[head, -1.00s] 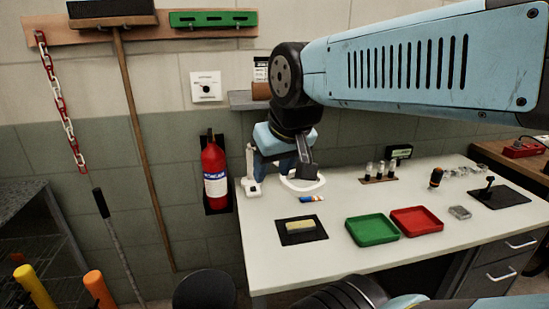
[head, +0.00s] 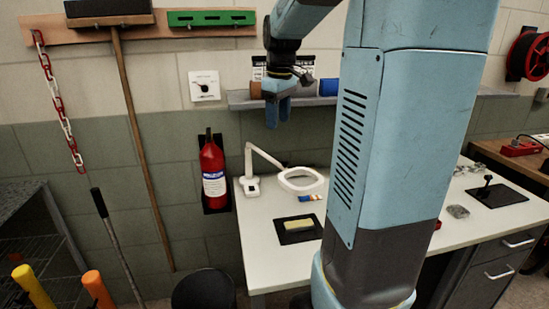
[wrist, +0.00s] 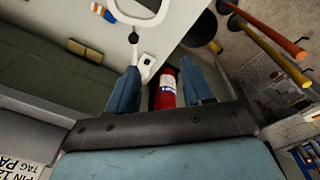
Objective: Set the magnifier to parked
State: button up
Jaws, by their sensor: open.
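The magnifier (head: 300,180) is white, with a ring head on a bent arm. Its base (head: 250,187) stands at the left back of the white bench, and the ring hangs out to the right, low over the bench top. In the wrist view the magnifier's ring (wrist: 142,8) is cut off by the top edge, and its arm runs down behind the left finger. My gripper (head: 277,122) is above and behind the ring in the head picture, near the shelf, fingers pointing down. In the wrist view my gripper (wrist: 158,72) is open, with nothing held between the fingers.
A red fire extinguisher (head: 214,172) hangs on the wall left of the bench. A shelf (head: 242,101) runs behind my gripper. A dark mat (head: 288,236) with a yellow block lies in front of the magnifier. My arm hides the middle of the bench.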

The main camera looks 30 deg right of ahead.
jog(key=w+d+f+n+g, duration=0.1)
jog(key=w+d+f+n, duration=0.15)
jog(key=w+d, duration=0.3)
jog(key=shift+m, duration=0.45)
jog(key=f, duration=1.3)
jog(key=shift+s+f, duration=0.3)
jog(key=shift+f, duration=0.05)
jog(key=shift+c, duration=0.5)
grip_shut()
